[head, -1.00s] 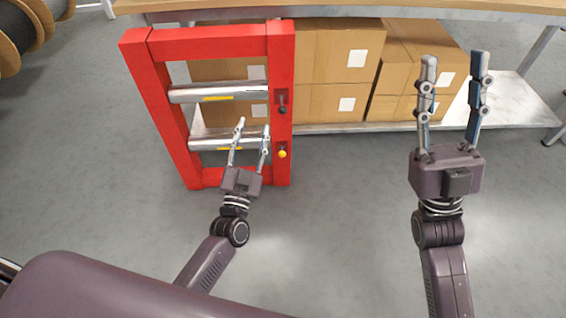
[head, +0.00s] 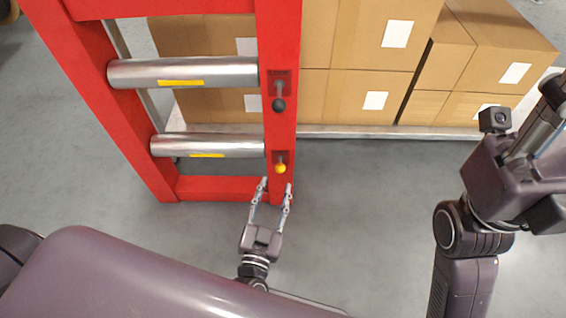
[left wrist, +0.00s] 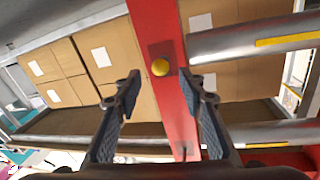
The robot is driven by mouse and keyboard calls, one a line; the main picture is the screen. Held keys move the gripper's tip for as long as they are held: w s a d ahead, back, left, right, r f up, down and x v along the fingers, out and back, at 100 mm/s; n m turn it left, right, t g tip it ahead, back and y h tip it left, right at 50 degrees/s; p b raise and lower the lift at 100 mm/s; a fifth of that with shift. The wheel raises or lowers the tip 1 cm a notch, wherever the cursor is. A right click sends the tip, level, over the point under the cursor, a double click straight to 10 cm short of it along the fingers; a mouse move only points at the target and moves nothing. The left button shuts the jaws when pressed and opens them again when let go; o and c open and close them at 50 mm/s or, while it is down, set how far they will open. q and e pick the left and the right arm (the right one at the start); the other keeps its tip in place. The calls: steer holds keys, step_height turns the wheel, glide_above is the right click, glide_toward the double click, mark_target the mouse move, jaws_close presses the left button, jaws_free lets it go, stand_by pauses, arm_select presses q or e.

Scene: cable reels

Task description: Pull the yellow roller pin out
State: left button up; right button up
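The yellow roller pin (head: 280,168) is a small yellow knob on the right post of the red frame (head: 278,60), at the end of the lower silver roller (head: 208,145). It also shows in the left wrist view (left wrist: 160,67), between and beyond the fingertips. My left gripper (head: 276,185) is open and empty, just below the pin in the head view, its fingers pointing at it. A gap seems to remain between fingers and knob. My right gripper is cut off at the right edge; its fingertips do not show clearly.
A black knob (head: 278,105) sits on the same post at the upper roller (head: 183,72). Cardboard boxes (head: 370,100) stand on a low shelf behind the frame. Grey floor (head: 370,200) is free to the right of the frame.

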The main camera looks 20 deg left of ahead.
mark_target(280, 169)
arm_select(q)
steer(key=w+b, duration=0.1)
steer(key=w, duration=0.3)
steer(key=w+b, duration=0.1)
steer(key=w, duration=0.2)
steer(key=shift+a+b, duration=0.3)
steer(key=shift+r, duration=0.1)
jaws_close()
